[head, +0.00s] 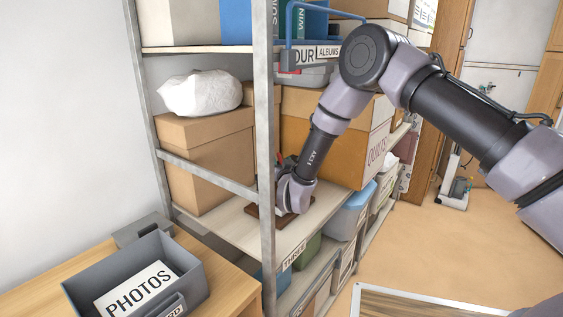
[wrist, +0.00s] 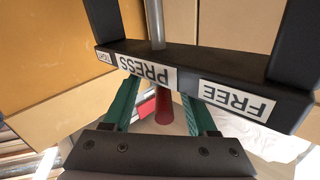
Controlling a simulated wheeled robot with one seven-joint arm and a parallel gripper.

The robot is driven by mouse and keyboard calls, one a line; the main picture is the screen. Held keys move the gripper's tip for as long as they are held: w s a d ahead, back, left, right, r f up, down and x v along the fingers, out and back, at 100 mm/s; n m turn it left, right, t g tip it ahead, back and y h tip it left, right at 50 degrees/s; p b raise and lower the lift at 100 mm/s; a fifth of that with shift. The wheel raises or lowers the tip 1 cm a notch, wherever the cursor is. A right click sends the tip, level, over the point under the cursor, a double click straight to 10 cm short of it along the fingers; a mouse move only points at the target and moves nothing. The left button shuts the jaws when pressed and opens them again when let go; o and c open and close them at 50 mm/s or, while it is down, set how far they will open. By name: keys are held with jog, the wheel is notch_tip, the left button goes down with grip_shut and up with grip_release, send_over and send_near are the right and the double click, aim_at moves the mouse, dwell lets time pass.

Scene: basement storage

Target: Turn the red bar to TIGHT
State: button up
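In the wrist view a dark press frame (wrist: 185,58) spans the picture, with a grey screw rod (wrist: 156,25) above it. The red bar (wrist: 163,106) points toward the camera below the PRESS label. My gripper (wrist: 160,108) has its green fingers apart, one each side of the bar, with gaps visible. In the head view my gripper (head: 281,195) is at the middle shelf and hides most of the press.
A metal shelf post (head: 265,130) stands just left of my gripper. Cardboard boxes (head: 205,160) flank the spot, with a large one (head: 340,140) behind to the right. A grey PHOTOS bin (head: 190,268) sits on a wooden table at front left.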

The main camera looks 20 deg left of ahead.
grip_shut()
jog(key=shift+m, duration=0.3)
jog(key=m+t+h, duration=0.1)
jog(key=h, duration=0.1)
jog(key=shift+s+h, duration=0.1)
jog(key=shift+h, duration=0.2)
jog(key=shift+d+f+m+t+h, duration=0.15)
jog(key=shift+m+t+h, duration=0.15)
jog(key=shift+m+h, duration=0.6)
jog(key=shift+o, duration=0.5)
grip_release()
